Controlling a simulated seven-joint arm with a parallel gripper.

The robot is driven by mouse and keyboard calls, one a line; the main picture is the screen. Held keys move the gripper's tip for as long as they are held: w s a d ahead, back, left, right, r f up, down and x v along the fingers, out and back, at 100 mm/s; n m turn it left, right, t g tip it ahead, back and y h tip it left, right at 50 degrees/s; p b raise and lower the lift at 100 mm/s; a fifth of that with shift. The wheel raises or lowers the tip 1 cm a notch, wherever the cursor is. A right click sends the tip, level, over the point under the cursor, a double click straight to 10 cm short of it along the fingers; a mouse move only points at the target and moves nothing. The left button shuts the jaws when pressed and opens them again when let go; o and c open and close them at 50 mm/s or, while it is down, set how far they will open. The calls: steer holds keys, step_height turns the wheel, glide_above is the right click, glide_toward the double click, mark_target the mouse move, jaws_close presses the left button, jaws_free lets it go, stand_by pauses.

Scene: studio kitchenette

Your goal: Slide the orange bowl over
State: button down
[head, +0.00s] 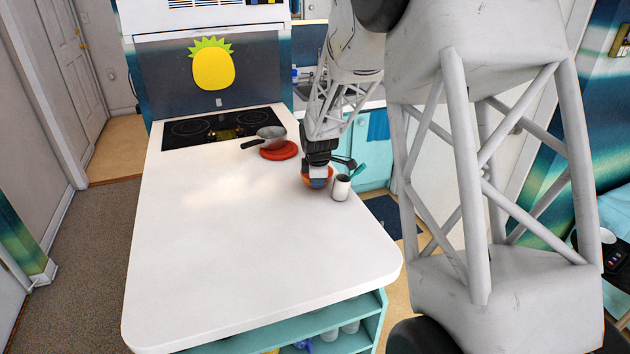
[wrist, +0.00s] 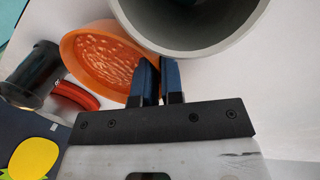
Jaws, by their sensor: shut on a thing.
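The orange bowl (head: 306,182) stands on the white counter near its right edge, partly hidden by my gripper (head: 318,182). In the wrist view the bowl (wrist: 98,52) lies to the upper left with its inside showing. The two blue fingers of my gripper (wrist: 159,82) are close together at the bowl's rim, shut on its wall.
A white cup (head: 341,189) with utensils stands right beside the bowl; its wide rim (wrist: 238,38) is close to my fingers. Behind are a red round mat (head: 281,151) and a pan (head: 269,133) by the cooktop (head: 205,127). The counter's left and front (head: 220,250) are clear.

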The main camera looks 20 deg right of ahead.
steer(key=c, duration=1.2)
jaws_free()
steer(key=shift+o, duration=0.2)
steer(key=v, duration=0.7)
steer(key=shift+r, duration=0.4)
steer(key=shift+s, duration=0.1)
